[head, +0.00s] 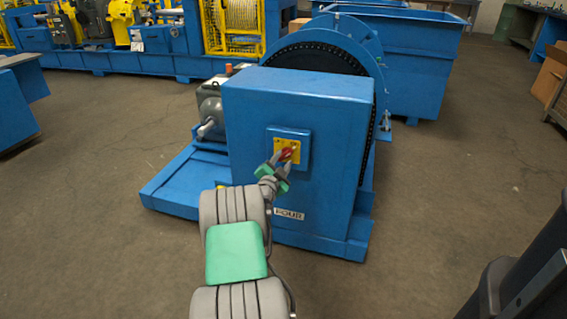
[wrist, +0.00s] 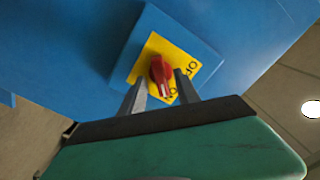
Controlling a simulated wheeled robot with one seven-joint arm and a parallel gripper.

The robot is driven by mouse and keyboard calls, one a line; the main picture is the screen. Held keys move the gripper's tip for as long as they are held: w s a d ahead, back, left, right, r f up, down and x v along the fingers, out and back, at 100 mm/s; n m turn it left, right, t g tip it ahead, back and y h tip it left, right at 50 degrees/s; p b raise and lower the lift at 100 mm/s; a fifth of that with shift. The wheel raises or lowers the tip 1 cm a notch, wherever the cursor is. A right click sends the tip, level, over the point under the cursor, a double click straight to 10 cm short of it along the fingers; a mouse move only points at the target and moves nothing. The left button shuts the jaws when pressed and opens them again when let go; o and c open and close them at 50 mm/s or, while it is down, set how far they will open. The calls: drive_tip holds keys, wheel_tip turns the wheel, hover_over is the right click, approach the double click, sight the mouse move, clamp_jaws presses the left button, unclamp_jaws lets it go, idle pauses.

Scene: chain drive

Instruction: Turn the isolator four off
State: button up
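The isolator's red handle (head: 287,154) sits on a yellow plate (head: 297,145) on the front of a blue cabinet (head: 335,130). A label (head: 289,215) below it reads FOUR. The handle also shows in the wrist view (wrist: 160,70), its long end towards the letters ON; OFF lettering lies to the right on the yellow plate (wrist: 150,51). My gripper (head: 282,162) is at the handle. In the wrist view my gripper (wrist: 160,78) is open, one finger on each side of the handle, with visible gaps. Contact cannot be told.
A large chain wheel (head: 335,40) with a blue guard stands behind the cabinet, and a grey motor (head: 210,108) at its left. The blue base (head: 172,186) juts out left at floor level. A blue bin (head: 420,65) stands behind. The floor in front is clear.

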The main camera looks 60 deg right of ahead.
drive_tip(key=shift+w+d, duration=0.2)
drive_tip(key=shift+d, duration=0.9)
clamp_jaws()
